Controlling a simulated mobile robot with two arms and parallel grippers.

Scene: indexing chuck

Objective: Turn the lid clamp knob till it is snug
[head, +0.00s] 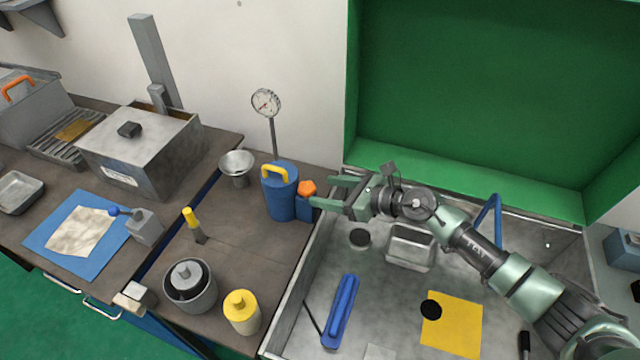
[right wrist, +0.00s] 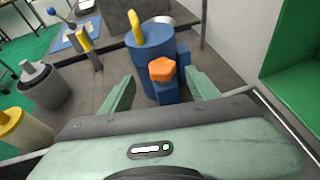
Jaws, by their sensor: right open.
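The lid clamp knob is an orange faceted knob (head: 308,188) on the right side of a blue canister (head: 280,196) with a yellow handle. In the right wrist view the orange knob (right wrist: 162,69) sits on a blue bracket in front of the blue canister (right wrist: 150,50). My right gripper (head: 322,191) is open, its fingers pointing left toward the knob. In the right wrist view its two fingers (right wrist: 160,92) stand apart on either side of the knob's bracket, with no visible contact on the knob. My left gripper is not in view.
A dial gauge (head: 266,102) stands on a post behind the canister. A metal funnel (head: 237,164), a yellow-handled tool (head: 192,222), a grey pot (head: 190,287) and a yellow-capped jar (head: 241,311) stand nearby. A sink-like tray (head: 300,318) with a blue tool (head: 341,310) lies right.

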